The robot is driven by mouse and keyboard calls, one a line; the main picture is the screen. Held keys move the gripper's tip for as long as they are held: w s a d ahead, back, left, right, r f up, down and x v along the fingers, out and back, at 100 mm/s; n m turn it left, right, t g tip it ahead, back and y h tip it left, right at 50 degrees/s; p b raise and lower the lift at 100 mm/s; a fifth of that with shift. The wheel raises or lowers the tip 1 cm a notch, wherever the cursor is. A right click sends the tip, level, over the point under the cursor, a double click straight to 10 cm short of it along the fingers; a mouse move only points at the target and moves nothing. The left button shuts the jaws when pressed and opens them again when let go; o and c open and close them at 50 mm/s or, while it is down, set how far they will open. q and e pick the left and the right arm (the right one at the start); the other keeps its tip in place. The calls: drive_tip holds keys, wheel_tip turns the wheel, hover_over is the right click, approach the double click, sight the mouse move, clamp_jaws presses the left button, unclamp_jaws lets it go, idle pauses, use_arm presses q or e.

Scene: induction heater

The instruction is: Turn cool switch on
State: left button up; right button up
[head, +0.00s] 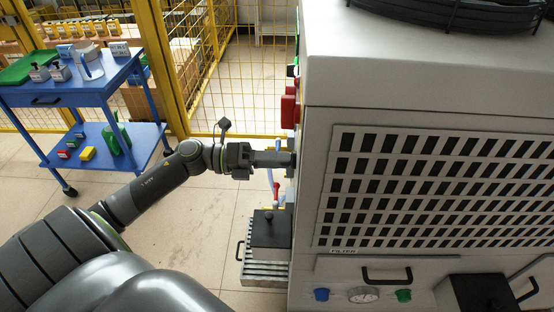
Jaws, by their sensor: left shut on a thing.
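The grey induction heater cabinet (420,88) fills the right half of the head view, with its vented side towards me. Its control face points left and is seen almost edge-on. My left arm comes in from the lower left, and my left gripper (278,160) is at that face, shut on a small dark part (292,160) there. I cannot tell for certain that this part is the cool switch, and no label shows. Red parts (289,108) stick out from the same face above the gripper. My right gripper is not in view.
A black box (271,229) sits on a metal grate low on the cabinet's left. A blue cart (60,92) with bottles and a green tray stands at the far left. A yellow mesh fence (240,60) runs behind. The floor between cart and cabinet is clear.

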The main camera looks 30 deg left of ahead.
use_arm(q)
drive_tip(key=o, duration=1)
drive_tip(key=p+v, duration=0.1)
drive_tip(key=v, duration=1.6)
drive_tip(key=shift+a, duration=0.3)
